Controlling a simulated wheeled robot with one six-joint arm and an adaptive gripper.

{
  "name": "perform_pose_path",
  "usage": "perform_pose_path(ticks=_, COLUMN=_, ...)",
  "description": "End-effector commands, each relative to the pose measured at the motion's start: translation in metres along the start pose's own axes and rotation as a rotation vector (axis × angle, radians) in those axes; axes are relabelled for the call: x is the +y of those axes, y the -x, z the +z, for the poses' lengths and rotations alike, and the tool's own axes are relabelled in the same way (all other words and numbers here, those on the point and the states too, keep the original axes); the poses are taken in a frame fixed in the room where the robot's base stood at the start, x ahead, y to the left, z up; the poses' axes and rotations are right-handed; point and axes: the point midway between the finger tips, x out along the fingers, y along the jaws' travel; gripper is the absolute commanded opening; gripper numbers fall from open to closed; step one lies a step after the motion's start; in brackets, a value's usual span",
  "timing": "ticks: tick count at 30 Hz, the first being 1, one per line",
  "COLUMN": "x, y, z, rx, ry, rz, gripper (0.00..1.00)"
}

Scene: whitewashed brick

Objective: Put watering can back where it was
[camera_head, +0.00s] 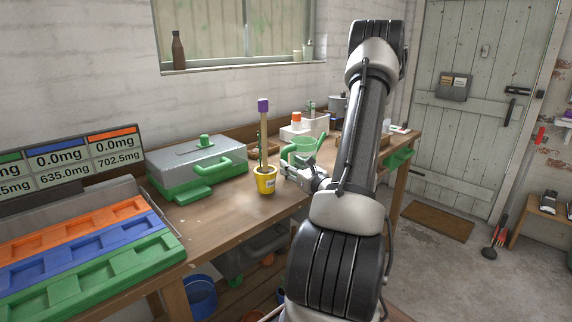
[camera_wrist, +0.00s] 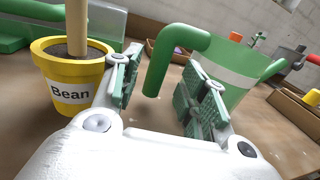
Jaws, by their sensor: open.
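The watering can (camera_head: 303,148) is pale green and see-through, standing on the wooden bench just beyond my gripper in the head view. In the wrist view its clear green body (camera_wrist: 238,88) is at the right, and its solid green handle (camera_wrist: 178,38) curves down between my fingers. My gripper (camera_head: 289,173) is open, with one green-padded finger on each side of the handle in the wrist view (camera_wrist: 163,95). I see no clear grip on the handle. My gripper hides part of the can in the head view.
A yellow pot labelled "Bean" (camera_head: 265,182) with a stake stands close left of my gripper. A green case with a clear lid (camera_head: 196,166) and coloured trays (camera_head: 80,250) lie further left. The bench (camera_head: 225,212) is bare in front of the case. A white box (camera_head: 293,132) stands behind the can.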

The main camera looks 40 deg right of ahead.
Motion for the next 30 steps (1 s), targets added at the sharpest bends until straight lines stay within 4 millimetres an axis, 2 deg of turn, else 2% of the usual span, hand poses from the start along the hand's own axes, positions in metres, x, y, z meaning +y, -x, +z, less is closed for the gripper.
perform_pose_path(ticks=1, x=-0.002, y=0.012, z=-0.001, rx=0.002, ry=-0.001, rz=-0.005, gripper=0.43)
perform_pose_path(ticks=6, x=-0.001, y=0.047, z=0.0, rx=0.002, ry=-0.001, rz=-0.003, gripper=0.43)
perform_pose_path(ticks=11, x=0.0, y=0.065, z=0.0, rx=0.001, ry=0.001, rz=0.0, gripper=0.43)
perform_pose_path(ticks=14, x=0.016, y=0.066, z=0.008, rx=-0.001, ry=0.023, rz=0.057, gripper=0.43)
perform_pose_path(ticks=17, x=0.067, y=0.063, z=0.031, rx=-0.005, ry=0.102, rz=0.244, gripper=0.43)
perform_pose_path(ticks=20, x=0.15, y=0.076, z=0.058, rx=-0.004, ry=0.254, rz=0.555, gripper=0.43)
perform_pose_path(ticks=21, x=0.184, y=0.09, z=0.066, rx=-0.001, ry=0.335, rz=0.697, gripper=0.43)
perform_pose_path(ticks=23, x=0.228, y=0.118, z=0.073, rx=0.004, ry=0.469, rz=0.907, gripper=0.43)
perform_pose_path(ticks=24, x=0.25, y=0.139, z=0.075, rx=0.007, ry=0.568, rz=1.04, gripper=0.43)
perform_pose_path(ticks=27, x=0.281, y=0.194, z=0.075, rx=0.009, ry=0.845, rz=1.343, gripper=0.43)
perform_pose_path(ticks=30, x=0.282, y=0.239, z=0.073, rx=-0.001, ry=1.168, rz=1.597, gripper=0.43)
